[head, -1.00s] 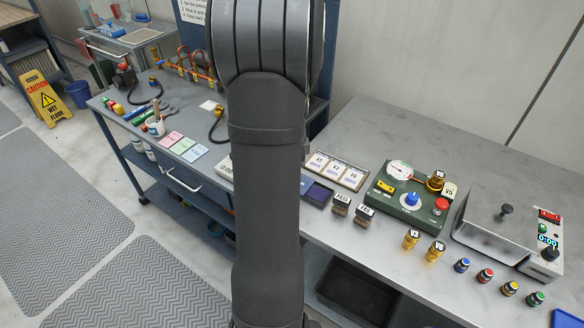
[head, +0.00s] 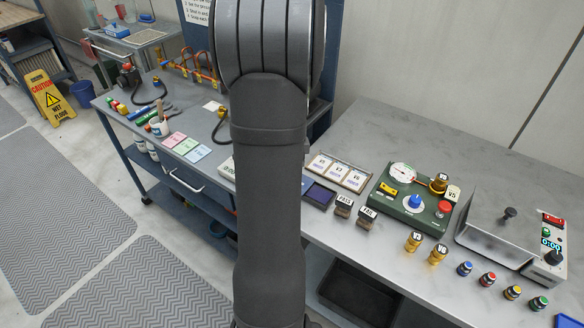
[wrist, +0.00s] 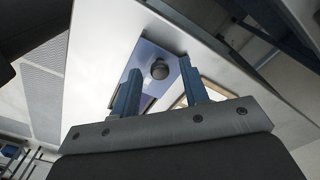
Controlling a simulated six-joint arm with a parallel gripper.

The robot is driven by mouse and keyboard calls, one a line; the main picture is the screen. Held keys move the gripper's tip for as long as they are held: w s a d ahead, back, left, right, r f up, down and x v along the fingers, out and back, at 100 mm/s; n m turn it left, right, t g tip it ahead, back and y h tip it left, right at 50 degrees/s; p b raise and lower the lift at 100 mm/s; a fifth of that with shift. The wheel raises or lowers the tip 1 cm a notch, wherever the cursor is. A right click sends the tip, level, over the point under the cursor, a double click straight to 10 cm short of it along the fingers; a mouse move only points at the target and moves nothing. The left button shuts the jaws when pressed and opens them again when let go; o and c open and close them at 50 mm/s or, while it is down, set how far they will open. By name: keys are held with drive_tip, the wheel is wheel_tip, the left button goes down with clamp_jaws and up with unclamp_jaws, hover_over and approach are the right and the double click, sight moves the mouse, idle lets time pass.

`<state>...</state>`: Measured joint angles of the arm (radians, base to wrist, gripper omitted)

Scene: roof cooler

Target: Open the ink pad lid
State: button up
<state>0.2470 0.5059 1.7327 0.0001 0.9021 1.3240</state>
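The ink pad (head: 319,196) is a dark blue, shallow box on the grey bench, just right of my arm in the head view. My arm hides its left side there. In the wrist view, a blue-purple panel (wrist: 152,52) with a round dark knob, apparently the ink pad lid, lies beyond my fingers. My gripper (wrist: 158,66) is open. Its two blue fingers stand apart, with the knob showing in the gap between them and neither finger seen touching it. The head view hides my gripper behind the arm. I cannot tell how far the lid stands from the pad.
Right of the pad stand two stamps (head: 344,206), marked PASS and FAIL. A wood-framed card tray (head: 341,172) lies behind it.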

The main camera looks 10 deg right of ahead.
wheel_tip(320, 180, up, 17)
drive_tip(key=shift+r, duration=0.2)
idle(0.3)
drive_tip(key=shift+o, duration=0.7)
drive_tip(key=n, duration=0.8)
hover_over(369, 211)
wheel_tip(369, 211, down, 4)
drive_tip(key=r, duration=0.1)
drive_tip(key=f, duration=1.2)
drive_tip(key=shift+s+a, duration=0.15)
drive_tip(key=shift+a, duration=0.1)
drive_tip(key=shift+d+f, duration=0.15)
drive_tip(key=shift+f, duration=1.2)
drive_tip(key=shift+d+f, duration=0.1)
drive_tip(key=shift+f, duration=1.25)
drive_tip(key=shift+c, duration=0.5)
